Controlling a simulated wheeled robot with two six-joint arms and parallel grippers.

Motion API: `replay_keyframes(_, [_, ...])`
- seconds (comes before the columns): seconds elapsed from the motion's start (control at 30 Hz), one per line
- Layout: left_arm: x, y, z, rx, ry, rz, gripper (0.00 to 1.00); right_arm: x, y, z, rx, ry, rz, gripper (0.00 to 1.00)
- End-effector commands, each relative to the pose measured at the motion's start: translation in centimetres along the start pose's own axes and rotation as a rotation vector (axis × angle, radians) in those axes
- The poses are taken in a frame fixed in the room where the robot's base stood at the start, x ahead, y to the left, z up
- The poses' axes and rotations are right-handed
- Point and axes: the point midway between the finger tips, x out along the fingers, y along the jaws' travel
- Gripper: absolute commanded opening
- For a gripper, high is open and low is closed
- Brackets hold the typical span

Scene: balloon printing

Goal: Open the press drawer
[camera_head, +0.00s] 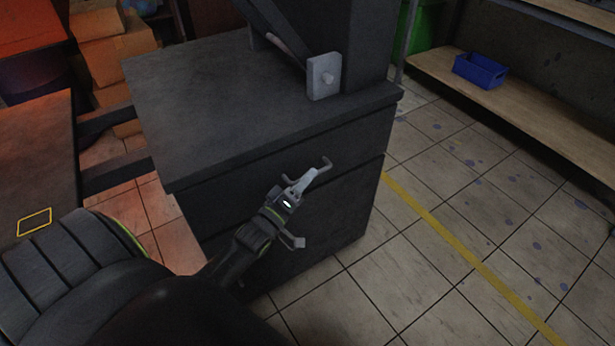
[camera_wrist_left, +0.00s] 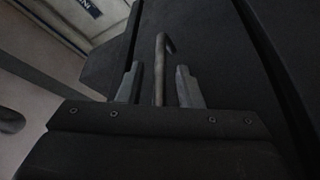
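The press (camera_head: 240,85) is a dark grey cabinet with a flat top. Its drawer front (camera_head: 350,142) looks flush with the body, so the drawer appears shut. A thin grey bar handle (camera_head: 323,165) sticks out of the front, and its bent end also shows in the left wrist view (camera_wrist_left: 161,52). My left gripper (camera_head: 302,183) is at the handle. In the left wrist view its fingers (camera_wrist_left: 159,78) stand either side of the handle, with a narrow gap at each side. The gripper and arm hide part of the drawer front. My right gripper is not in view.
Clear tiled floor (camera_head: 460,210) with a yellow line lies right of the press. A wooden shelf with a blue bin (camera_head: 480,70) stands at the right. Cardboard boxes (camera_head: 110,45) are stacked at the back left. A dark surface (camera_head: 38,150) is at the left.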

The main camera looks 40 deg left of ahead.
Motion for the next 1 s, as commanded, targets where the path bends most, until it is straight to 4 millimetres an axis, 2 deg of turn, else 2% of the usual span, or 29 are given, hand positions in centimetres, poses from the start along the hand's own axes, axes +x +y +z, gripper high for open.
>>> replay_keyframes(0.13, [0.91, -0.03, 0.02, 0.0, 0.0, -0.001, 0.33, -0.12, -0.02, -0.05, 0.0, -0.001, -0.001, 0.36])
replay_keyframes(0.4, [1.05, -0.01, 0.01, -0.001, 0.0, -0.001, 0.33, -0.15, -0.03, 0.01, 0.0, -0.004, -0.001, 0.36])
replay_keyframes(0.43, [1.05, -0.01, 0.01, -0.001, 0.0, -0.001, 0.31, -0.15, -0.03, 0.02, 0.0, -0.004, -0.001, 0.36])
replay_keyframes(0.67, [1.03, -0.01, 0.01, -0.001, 0.0, -0.001, 0.01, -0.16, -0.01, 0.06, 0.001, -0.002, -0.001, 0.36])
replay_keyframes(1.0, [1.0, 0.0, 0.03, -0.001, 0.0, -0.001, 0.0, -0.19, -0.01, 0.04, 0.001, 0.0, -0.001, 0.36])
